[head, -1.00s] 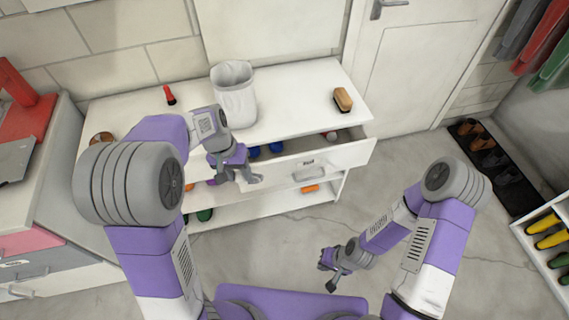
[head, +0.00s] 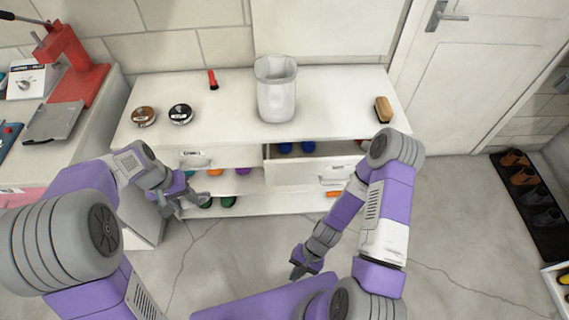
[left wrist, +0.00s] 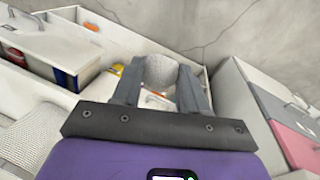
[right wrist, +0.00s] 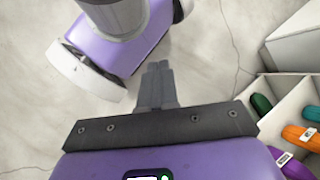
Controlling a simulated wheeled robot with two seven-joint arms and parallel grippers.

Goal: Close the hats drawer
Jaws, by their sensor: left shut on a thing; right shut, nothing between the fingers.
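The white dresser has an open drawer (head: 310,170) at its upper right, with blue things (head: 292,147) inside and a handle and label on its front. The label is too small to read. A second drawer (head: 225,156) to its left looks closed. My left gripper (head: 190,206) is in front of the dresser's left part, apart from the open drawer; in the left wrist view its fingers are around a pale grey textured thing (left wrist: 160,74), whose identity I cannot tell. My right gripper (head: 299,270) hangs low before the dresser; the right wrist view shows it shut and empty (right wrist: 158,82).
A white bin (head: 276,92), two tins (head: 180,114), a red torch-like thing (head: 212,79) and a brush (head: 383,109) stand on top. A counter with a red press (head: 75,65) is at the left.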

